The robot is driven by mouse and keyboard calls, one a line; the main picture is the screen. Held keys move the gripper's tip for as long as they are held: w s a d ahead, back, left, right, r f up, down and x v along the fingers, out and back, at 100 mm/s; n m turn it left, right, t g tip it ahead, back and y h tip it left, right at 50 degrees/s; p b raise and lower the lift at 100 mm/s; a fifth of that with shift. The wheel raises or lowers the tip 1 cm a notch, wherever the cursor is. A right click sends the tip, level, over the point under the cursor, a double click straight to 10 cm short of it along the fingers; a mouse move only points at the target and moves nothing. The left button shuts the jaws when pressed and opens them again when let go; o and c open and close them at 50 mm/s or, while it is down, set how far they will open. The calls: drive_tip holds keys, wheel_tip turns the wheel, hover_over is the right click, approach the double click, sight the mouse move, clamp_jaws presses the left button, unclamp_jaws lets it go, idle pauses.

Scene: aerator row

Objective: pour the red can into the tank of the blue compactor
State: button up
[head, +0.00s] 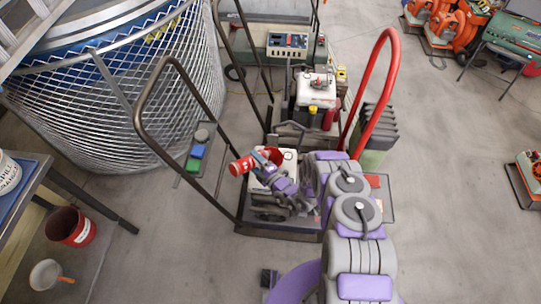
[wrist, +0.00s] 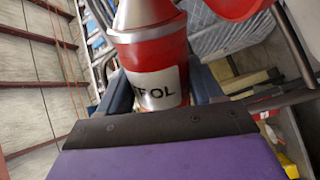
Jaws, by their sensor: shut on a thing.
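The red can (head: 242,165) is in my gripper (head: 263,160), above the front machine, and looks tilted well over in the head view. In the wrist view the red can (wrist: 160,68) has a silver cone top and a white label ending in "OL". My gripper (wrist: 163,100) is shut on it, a finger on each side. Below and beside it in the head view is a white tank (head: 289,158), partly hidden by my gripper, with a red round part (head: 274,154) close by. I cannot tell a blue body on this machine. No stream of liquid shows.
A dark tube handle (head: 140,105) rises left of the machine, and a red handle (head: 392,60) right. A second machine with a white tank (head: 316,88) stands behind. A wire cage (head: 110,105) and a bench (head: 38,180) are at left.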

sight(261, 151)
drive_tip(key=shift+w+d+r+m+p, duration=0.15)
drive_tip(key=shift+w+d+r+m, duration=0.05)
drive_tip(key=shift+r+m, duration=0.35)
drive_tip(key=shift+w+d+r+m+p, duration=0.2)
drive_tip(key=shift+r+m, duration=0.2)
drive_tip(key=shift+m, duration=0.15)
idle(0.5)
drive_tip(key=shift+w+d+r, duration=0.1)
drive_tip(key=shift+r, duration=0.1)
drive_tip(key=shift+d+r+m, duration=0.1)
drive_tip(key=shift+m, duration=0.3)
drive_tip(key=shift+w+d+r+m+b, duration=0.3)
drive_tip(key=shift+w+d+r+m, duration=0.15)
drive_tip(key=shift+m, duration=0.35)
drive_tip(key=shift+w+d+r+m+b, duration=0.3)
drive_tip(key=shift+w+r+m, duration=0.15)
drive_tip(key=shift+m, duration=0.35)
